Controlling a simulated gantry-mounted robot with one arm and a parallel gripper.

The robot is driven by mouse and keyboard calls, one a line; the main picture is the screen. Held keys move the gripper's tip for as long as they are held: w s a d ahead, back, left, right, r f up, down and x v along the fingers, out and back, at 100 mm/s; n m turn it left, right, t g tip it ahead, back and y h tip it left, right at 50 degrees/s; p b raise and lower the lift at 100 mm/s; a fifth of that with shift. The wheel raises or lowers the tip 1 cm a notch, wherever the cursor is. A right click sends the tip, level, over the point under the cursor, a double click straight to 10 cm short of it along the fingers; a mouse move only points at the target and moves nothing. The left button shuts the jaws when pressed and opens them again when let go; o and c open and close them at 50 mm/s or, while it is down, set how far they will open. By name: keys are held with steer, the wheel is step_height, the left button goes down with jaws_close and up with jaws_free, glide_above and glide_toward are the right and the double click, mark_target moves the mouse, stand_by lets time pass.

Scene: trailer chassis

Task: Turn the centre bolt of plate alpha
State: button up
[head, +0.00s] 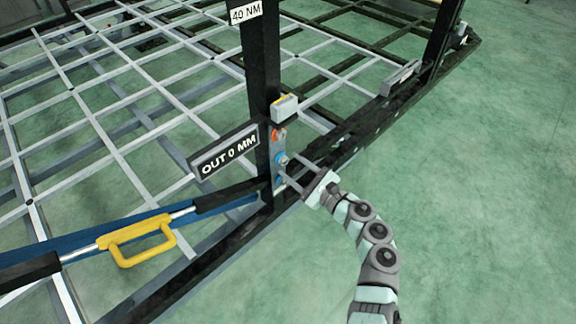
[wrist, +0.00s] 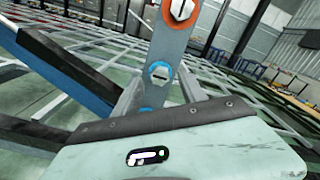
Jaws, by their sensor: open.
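A narrow grey plate (head: 279,148) is fixed to the black post, with bolts in a column. I see no label naming it alpha. Its top bolt (wrist: 181,11) has an orange ring. The centre bolt (wrist: 160,72) has a blue ring and a slotted hex head; it also shows in the head view (head: 281,159). A lower blue-ringed bolt (wrist: 146,110) is mostly hidden by my gripper in the wrist view. My gripper (head: 288,165) is open and empty in front of the plate. Its fingers stand either side of the lower plate; contact cannot be told.
A "40 NM" sign (head: 246,12) is higher up. A small grey box (head: 284,107) sits above the plate. A yellow-handled bar (head: 140,240) runs lower left. Green floor (head: 490,200) is clear at right.

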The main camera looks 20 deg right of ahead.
steer(key=shift+x, duration=1.2)
steer(key=shift+f, duration=0.1)
steer(key=shift+c, duration=0.6)
jaws_close()
